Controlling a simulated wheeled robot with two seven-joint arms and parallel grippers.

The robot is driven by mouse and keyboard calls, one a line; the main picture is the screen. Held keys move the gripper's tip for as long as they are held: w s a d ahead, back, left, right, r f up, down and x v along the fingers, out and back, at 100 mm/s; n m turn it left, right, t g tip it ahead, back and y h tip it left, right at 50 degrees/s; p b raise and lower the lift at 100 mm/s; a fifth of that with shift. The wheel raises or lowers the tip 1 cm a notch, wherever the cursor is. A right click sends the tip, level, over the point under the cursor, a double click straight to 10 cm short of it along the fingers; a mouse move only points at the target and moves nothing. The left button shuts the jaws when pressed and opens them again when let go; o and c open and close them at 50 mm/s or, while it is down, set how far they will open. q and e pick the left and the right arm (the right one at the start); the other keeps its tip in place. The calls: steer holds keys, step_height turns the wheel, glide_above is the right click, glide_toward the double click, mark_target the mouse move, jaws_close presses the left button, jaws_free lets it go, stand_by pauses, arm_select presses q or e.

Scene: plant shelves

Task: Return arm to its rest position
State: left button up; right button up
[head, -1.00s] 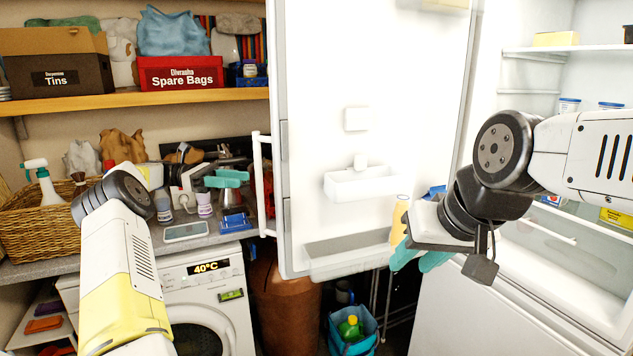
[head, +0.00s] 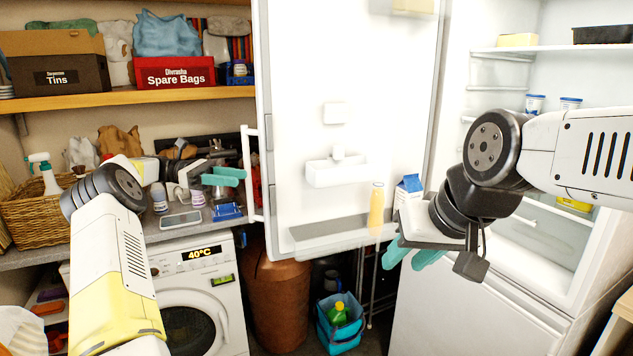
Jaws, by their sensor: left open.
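My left gripper (head: 223,180) has teal fingers and is open. It is over the worktop, in front of the small cups, and close to the fridge door's white handle. I see nothing between its fingers. My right gripper (head: 411,257) hangs in front of the open fridge, with its teal fingers pointing down and left. I cannot tell how far apart its fingers are, and nothing held shows there. The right arm is bent and comes in from the right edge.
The open fridge door (head: 350,75) stands between my two grippers. Its shelf holds an orange bottle (head: 376,205) and a blue-white carton (head: 408,188). A washing machine (head: 205,285), a wicker basket (head: 25,220) and a phone-like device (head: 180,220) are at left. A blue bin (head: 340,340) is on the floor.

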arm_select(q)
steer(key=s+d+r+m+t+y, duration=0.1)
steer(key=s+d+r+m+y, duration=0.2)
steer(key=s+d, duration=0.35)
steer(key=s+d+r+m+t+y, duration=0.1)
steer(key=s+d+r+m+y, duration=0.1)
steer(key=s+d+y, duration=0.4)
steer(key=s+a+f+m+t+y, duration=0.2)
steer(key=s+m, duration=0.3)
steer(key=s, duration=0.5)
steer(key=s+a+f+m+t+y, duration=0.2)
steer(key=s+f+m+t+y, duration=0.1)
steer(key=s, duration=0.8)
steer(key=shift+s+a+f+m+t+y, duration=0.25)
steer(key=shift+f+m+t+y, duration=0.2)
steer(key=shift+m+t, duration=1.05)
